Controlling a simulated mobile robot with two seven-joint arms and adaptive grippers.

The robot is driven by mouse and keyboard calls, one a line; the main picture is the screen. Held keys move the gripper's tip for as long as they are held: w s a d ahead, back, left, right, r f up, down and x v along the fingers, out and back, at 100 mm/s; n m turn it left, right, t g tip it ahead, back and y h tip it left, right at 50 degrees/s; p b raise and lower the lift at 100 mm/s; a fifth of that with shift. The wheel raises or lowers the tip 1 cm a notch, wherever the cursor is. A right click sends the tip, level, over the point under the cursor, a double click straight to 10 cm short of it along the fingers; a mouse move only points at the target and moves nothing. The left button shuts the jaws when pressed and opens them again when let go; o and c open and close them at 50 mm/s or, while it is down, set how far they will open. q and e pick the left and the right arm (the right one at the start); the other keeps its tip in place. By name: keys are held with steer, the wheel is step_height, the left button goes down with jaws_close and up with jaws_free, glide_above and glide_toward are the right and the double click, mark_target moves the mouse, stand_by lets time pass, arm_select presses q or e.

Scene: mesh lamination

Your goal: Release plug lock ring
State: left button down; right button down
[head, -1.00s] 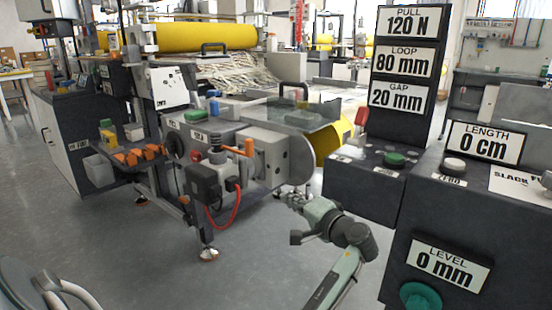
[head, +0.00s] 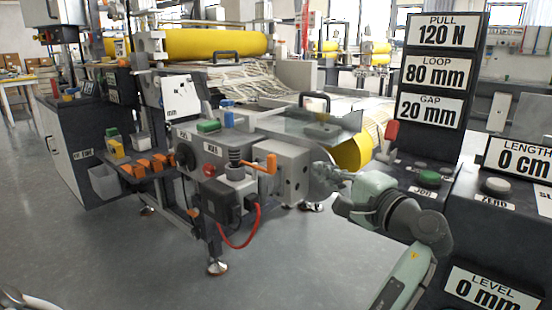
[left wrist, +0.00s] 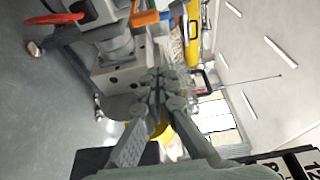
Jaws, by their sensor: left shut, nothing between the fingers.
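A red cable (head: 241,240) loops from the dark box (head: 218,203) on the front of the grey machine. Its plug end meets the box's right side; I cannot make out a lock ring at this size. The red cable also shows at the upper left of the left wrist view (left wrist: 55,18). My left gripper (head: 322,172) is just right of the grey end block (head: 291,181), apart from the plug. In the left wrist view the fingers (left wrist: 158,82) are together and empty, in front of the grey block (left wrist: 122,76). My right gripper is out of view.
An orange crank handle (head: 262,164) juts out above the plug. A clear guard plate (head: 310,126) and a yellow roll (head: 352,152) are behind my gripper. A dark console with a green button (head: 428,177) stands right. The floor in front is clear.

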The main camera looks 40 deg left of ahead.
arm_select(q)
steer(key=shift+d, duration=0.1)
